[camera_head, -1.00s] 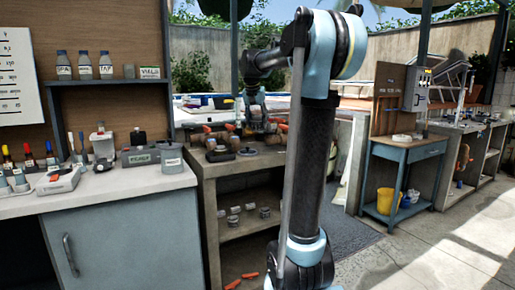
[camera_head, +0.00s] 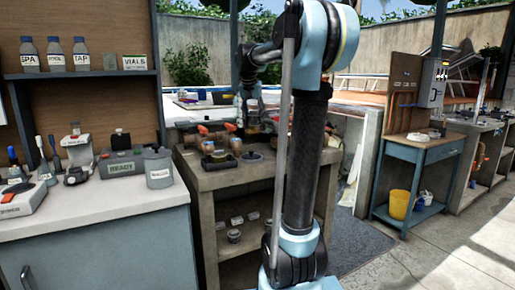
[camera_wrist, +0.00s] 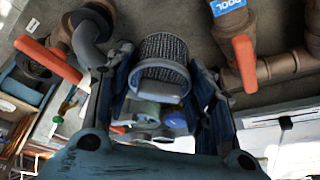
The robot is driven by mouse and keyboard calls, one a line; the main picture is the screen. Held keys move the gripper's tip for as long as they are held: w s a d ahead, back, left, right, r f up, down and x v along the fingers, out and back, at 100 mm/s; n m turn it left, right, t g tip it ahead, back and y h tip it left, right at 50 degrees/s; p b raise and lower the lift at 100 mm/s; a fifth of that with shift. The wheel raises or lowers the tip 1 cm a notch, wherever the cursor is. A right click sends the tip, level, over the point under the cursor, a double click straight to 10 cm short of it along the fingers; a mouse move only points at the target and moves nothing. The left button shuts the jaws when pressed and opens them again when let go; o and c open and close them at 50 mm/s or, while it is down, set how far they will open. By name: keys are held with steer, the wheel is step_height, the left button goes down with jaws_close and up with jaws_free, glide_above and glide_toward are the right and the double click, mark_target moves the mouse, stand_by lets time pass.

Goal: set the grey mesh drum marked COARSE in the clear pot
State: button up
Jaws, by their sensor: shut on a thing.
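In the wrist view a grey mesh drum (camera_wrist: 163,48) with a pale rim sits between the fingers of my gripper (camera_wrist: 165,88), which is shut on it. The drum is tilted in the picture, and no COARSE mark is readable. In the head view my gripper (camera_head: 254,128) hangs small and dark above the back of the concrete bench (camera_head: 208,184); the drum cannot be made out there. I cannot pick out the clear pot in either view.
Orange-handled pipework (camera_head: 219,135) lies along the bench back; in the wrist view an orange handle (camera_wrist: 243,62) is near the drum. A dark round lid (camera_head: 252,156) lies on the bench top. A grey canister (camera_head: 158,168) stands on the left counter.

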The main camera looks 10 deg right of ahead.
step_height(320, 180, down, 12)
steer(key=shift+d+f, duration=0.1)
steer(key=shift+f, duration=0.15)
steer(key=w+d, duration=0.1)
steer(key=w, duration=0.2)
steer(key=shift+w+d, duration=0.15)
steer(key=shift+d, duration=0.25)
steer(key=shift+w+f, duration=0.15)
steer(key=shift+f, duration=0.45)
steer(key=o, duration=1.1)
steer(key=shift+c, duration=0.2)
steer(key=v, duration=1.2)
steer(key=shift+s+a, duration=0.1)
steer(key=shift+s, duration=0.1)
